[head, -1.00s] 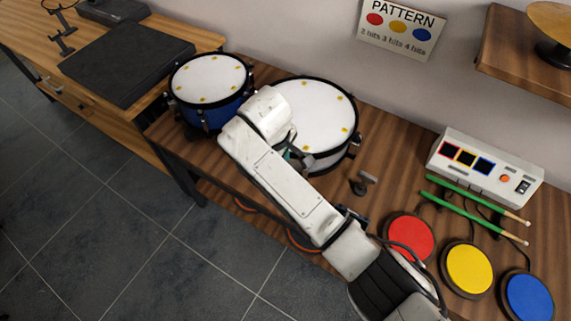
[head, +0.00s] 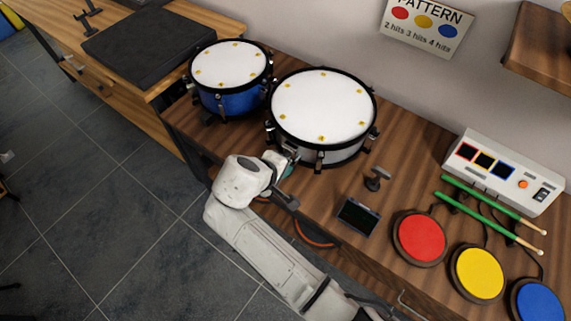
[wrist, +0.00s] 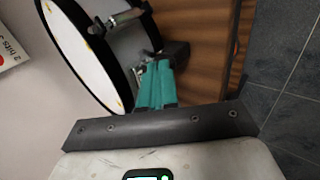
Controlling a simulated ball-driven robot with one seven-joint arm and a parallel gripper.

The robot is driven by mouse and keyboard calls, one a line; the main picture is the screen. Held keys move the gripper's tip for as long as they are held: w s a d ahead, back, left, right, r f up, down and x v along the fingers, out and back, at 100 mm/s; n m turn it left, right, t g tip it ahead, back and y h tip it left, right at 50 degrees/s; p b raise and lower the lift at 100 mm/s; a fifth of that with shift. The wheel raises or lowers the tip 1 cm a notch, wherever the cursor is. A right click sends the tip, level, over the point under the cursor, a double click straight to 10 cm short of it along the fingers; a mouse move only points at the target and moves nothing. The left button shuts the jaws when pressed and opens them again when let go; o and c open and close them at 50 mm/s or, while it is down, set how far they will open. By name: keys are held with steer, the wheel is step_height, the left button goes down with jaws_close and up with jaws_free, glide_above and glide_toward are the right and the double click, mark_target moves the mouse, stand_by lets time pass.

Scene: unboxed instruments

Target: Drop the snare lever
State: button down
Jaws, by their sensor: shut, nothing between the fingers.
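The snare drum (head: 322,106), with a white head, black hoops and a silver shell, stands on the wooden bench; it also shows tilted in the wrist view (wrist: 88,58). My gripper (head: 286,163) is at the drum's front side, below the rim. In the wrist view its teal fingers (wrist: 155,68) are together, with nothing visible between them. Their tips are close to a dark block (wrist: 176,53) and small grey fittings beside the drum shell. I cannot tell which of these is the snare lever, its position, or whether the fingers touch it.
A blue drum (head: 230,78) stands left of the snare. To the right are a small dark screen (head: 358,216), a small stand (head: 376,179), red (head: 419,237) and yellow (head: 477,273) pads, green drumsticks (head: 490,208) and a white control box (head: 505,172). Tiled floor lies in front.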

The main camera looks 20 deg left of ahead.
steer(key=shift+s+f, duration=0.1)
steer(key=shift+f, duration=0.05)
stand_by(0.5)
steer(key=w+r+p+v, duration=0.1)
steer(key=p+v, duration=0.1)
steer(key=v, duration=1)
steer(key=shift+d+f, duration=0.1)
steer(key=shift+d, duration=0.05)
